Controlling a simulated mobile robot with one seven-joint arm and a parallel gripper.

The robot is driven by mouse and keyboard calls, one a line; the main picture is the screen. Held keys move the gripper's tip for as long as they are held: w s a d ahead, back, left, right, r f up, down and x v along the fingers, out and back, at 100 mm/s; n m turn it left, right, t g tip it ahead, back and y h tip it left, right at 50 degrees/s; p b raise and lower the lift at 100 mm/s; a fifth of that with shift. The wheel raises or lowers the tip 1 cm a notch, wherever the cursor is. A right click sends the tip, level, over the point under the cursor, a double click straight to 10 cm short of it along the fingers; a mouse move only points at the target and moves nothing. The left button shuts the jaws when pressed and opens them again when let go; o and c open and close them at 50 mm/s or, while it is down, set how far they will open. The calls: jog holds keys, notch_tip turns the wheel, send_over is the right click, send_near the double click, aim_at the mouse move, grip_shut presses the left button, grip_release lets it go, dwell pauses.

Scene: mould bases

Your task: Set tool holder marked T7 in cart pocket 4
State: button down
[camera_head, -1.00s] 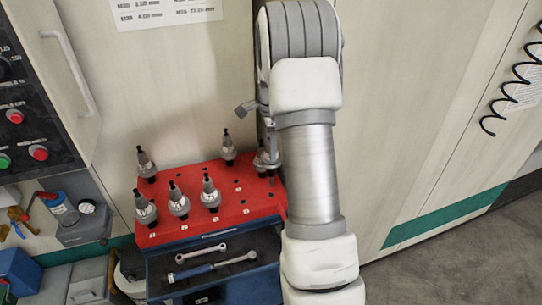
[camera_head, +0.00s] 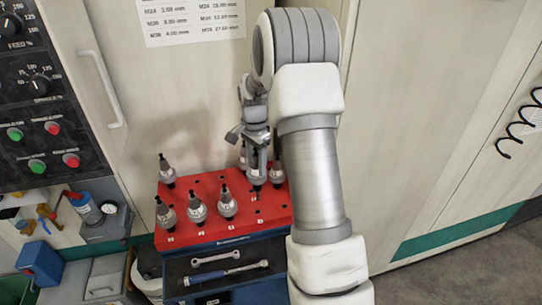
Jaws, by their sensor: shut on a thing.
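My gripper (camera_head: 257,148) is shut on a grey tool holder (camera_head: 256,176), held upright with its tip down over the right half of the red cart top (camera_head: 235,232). I cannot tell whether its tip touches the red surface. No T7 mark is legible on it. Three holders stand in the front row: left (camera_head: 166,215), middle (camera_head: 198,209) and right (camera_head: 228,205). To the right of them the front row shows an empty stretch with a small label (camera_head: 260,222); the pocket numbers are too small to read.
More holders stand at the back left (camera_head: 167,173), behind my gripper (camera_head: 243,158) and at the right edge (camera_head: 277,173), close to the held one. A lower shelf (camera_head: 183,268) holds a wrench and a torque tool. A machine panel (camera_head: 45,100) stands at left.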

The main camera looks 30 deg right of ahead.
aim_at(256, 177)
jog(key=shift+a+f, duration=0.15)
jog(key=shift+a, duration=0.1)
jog(key=shift+w+f+b, duration=0.1)
jog(key=shift+f+b, duration=1.7)
jog(key=shift+f, duration=0.8)
jog(key=shift+d+f+b, duration=0.1)
jog(key=shift+f+b, duration=0.25)
jog(key=shift+b, duration=0.05)
jog(key=shift+f, duration=0.1)
jog(key=shift+f, duration=0.3)
jog(key=shift+b, duration=0.3)
jog(key=shift+f+b, duration=0.55)
jog(key=shift+f, duration=0.35)
